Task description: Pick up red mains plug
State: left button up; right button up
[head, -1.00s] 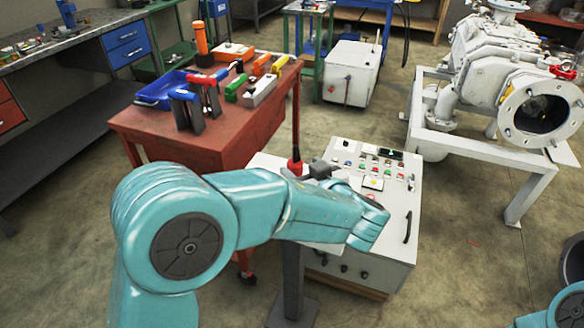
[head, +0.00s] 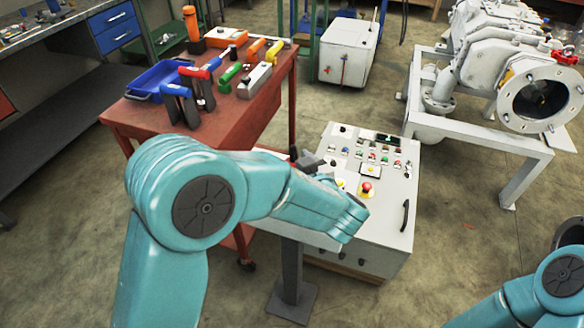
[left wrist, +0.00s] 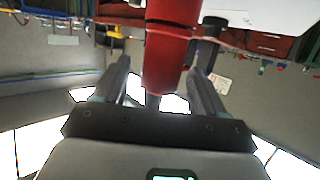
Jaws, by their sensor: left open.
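The red mains plug (left wrist: 171,45) is a thick red cylinder in the left wrist view, running out of the top edge. My left gripper (left wrist: 166,68) is open, with one finger on each side of the red body. I cannot tell whether either finger touches it. In the head view the left gripper (head: 302,158) shows only as small dark and grey parts behind my teal arm, above the pale stand beside the control box. No red plug shows clearly there; my arm hides that spot. My right gripper is out of view.
A control box (head: 391,222) with coloured buttons and a red knob (head: 366,187) stands right of the gripper. A red table (head: 240,118) with tools and a blue tray (head: 160,83) stands behind left. A white pump (head: 505,60) is at the right. Floor between is clear.

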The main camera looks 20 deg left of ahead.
pick_arm(q)
jog(key=shift+w+a+f, duration=0.1)
jog(key=shift+w+f, duration=0.05)
jog(key=shift+f, duration=0.05)
jog(key=c, duration=1.2)
jog(key=shift+o, duration=0.2)
jog(key=shift+r, duration=0.1)
